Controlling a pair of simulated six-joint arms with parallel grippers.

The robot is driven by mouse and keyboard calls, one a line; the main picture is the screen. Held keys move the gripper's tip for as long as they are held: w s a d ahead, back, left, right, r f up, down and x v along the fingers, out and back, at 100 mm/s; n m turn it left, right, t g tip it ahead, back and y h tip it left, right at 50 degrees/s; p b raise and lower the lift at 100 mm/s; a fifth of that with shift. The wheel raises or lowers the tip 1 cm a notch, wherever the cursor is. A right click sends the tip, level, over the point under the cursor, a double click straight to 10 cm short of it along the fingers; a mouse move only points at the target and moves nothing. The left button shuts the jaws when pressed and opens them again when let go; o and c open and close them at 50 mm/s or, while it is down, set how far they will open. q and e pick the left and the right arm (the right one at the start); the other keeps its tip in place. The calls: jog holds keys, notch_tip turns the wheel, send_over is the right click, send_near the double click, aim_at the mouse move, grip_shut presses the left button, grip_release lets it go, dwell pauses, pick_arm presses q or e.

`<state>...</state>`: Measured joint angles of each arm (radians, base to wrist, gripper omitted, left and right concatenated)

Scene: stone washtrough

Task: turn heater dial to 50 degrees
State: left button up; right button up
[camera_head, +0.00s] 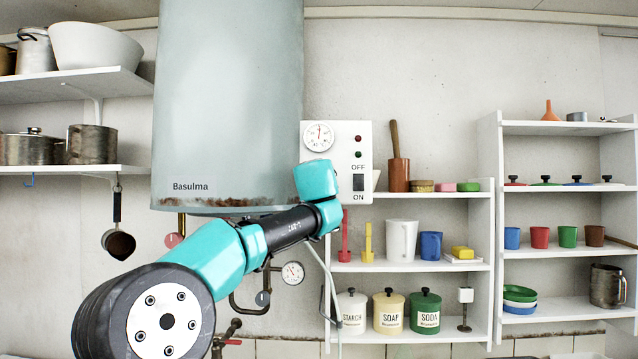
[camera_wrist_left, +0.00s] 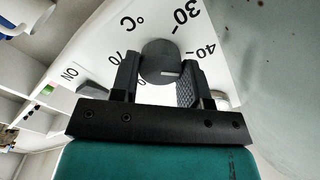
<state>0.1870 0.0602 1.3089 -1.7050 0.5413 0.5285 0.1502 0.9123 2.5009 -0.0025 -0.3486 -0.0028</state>
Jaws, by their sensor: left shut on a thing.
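The heater's white control panel (camera_head: 357,150) hangs beside the grey tank (camera_head: 228,100) in the head view. My teal wrist covers its lower left part and hides the dial there. In the left wrist view the round grey dial knob (camera_wrist_left: 158,52) sits between the fingers of my left gripper (camera_wrist_left: 160,64), which is shut on it. A short pale mark shows low on the knob, right of its middle. The printed 30, 40 and °C show around it; the fingers hide part of the scale. The exact setting cannot be read. My right gripper is not in view.
A round gauge (camera_head: 318,136), two small lamps and an OFF/ON switch (camera_head: 358,182) share the panel. Pipes and a pressure gauge (camera_head: 292,273) are below the tank. Shelves (camera_head: 405,266) with jars and cups stand at right; pots (camera_head: 92,144) are on shelves at left.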

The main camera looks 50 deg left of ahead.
pick_arm(q)
jog(key=m, duration=0.9)
jog(key=shift+f, duration=0.15)
jog(key=shift+m, duration=0.3)
jog(key=o, duration=0.9)
jog(key=shift+o, duration=0.2)
jog(key=v, duration=1.7)
jog(key=shift+d, duration=0.25)
jog(key=shift+s, duration=0.1)
